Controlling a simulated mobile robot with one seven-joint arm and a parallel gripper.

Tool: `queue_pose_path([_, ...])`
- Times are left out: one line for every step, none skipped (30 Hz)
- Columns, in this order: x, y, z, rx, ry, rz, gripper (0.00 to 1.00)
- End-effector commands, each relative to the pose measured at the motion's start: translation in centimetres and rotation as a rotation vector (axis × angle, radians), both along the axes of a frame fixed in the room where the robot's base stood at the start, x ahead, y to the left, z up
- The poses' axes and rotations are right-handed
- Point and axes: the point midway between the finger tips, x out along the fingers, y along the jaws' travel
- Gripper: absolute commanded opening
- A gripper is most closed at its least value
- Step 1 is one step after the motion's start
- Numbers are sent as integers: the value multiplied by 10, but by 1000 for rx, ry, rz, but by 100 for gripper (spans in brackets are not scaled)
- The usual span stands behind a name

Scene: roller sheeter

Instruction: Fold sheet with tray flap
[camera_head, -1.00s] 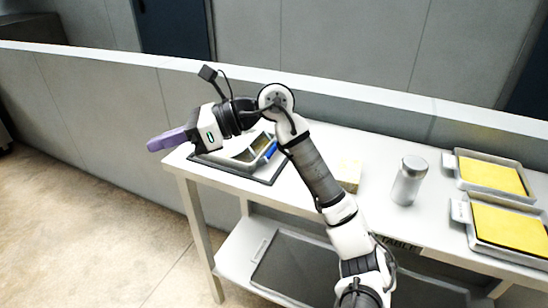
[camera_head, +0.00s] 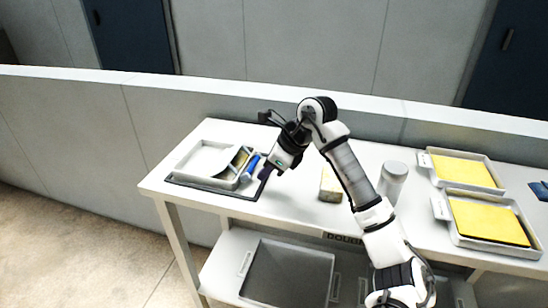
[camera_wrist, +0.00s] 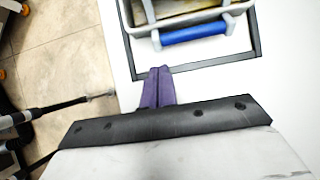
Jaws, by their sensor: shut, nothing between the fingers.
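The grey tray (camera_head: 187,165) of the roller sheeter lies on a black-edged mat (camera_head: 232,193) at the table's left end. A pale flat panel, which may be the flap, covers its left part. My gripper (camera_head: 264,174) points down just right of the roller. In the wrist view its purple fingers (camera_wrist: 160,71) are together and empty, at the mat's edge, short of the blue roller (camera_wrist: 193,34). Most of the sheet is hidden.
A yellowish block (camera_head: 330,186) and a grey canister (camera_head: 392,180) stand right of my gripper. Two trays with yellow sheets (camera_head: 465,172) (camera_head: 490,222) sit at the right. A dark tray (camera_head: 288,270) lies on the lower shelf. The table front between mat and block is clear.

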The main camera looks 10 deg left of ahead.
Motion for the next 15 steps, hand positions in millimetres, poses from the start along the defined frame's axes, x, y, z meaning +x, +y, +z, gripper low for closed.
queue_pose_path([-1, 6, -5, 1, 3, 3, 0])
queue_pose_path([-1, 8, -9, 2, 3, 3, 0])
queue_pose_path([0, 11, -14, 2, 2, 2, 0])
queue_pose_path([0, 12, -16, 2, 1, 2, 0])
queue_pose_path([0, 14, -19, 2, 1, 2, 0])
queue_pose_path([0, 15, -22, 2, 0, 1, 0])
queue_pose_path([0, 16, -23, 1, 0, 1, 0])
queue_pose_path([0, 17, -25, 1, -1, 2, 0])
queue_pose_path([0, 18, -26, 1, -1, 2, 0])
queue_pose_path([0, 18, -26, 1, -1, 2, 0])
queue_pose_path([0, 18, -27, 1, -1, 2, 0])
queue_pose_path([0, 18, -27, 1, -1, 2, 0])
queue_pose_path([0, 18, -27, 1, -1, 2, 0])
queue_pose_path([0, 18, -27, 1, -1, 2, 0])
queue_pose_path([0, 18, -27, 1, -1, 2, 0])
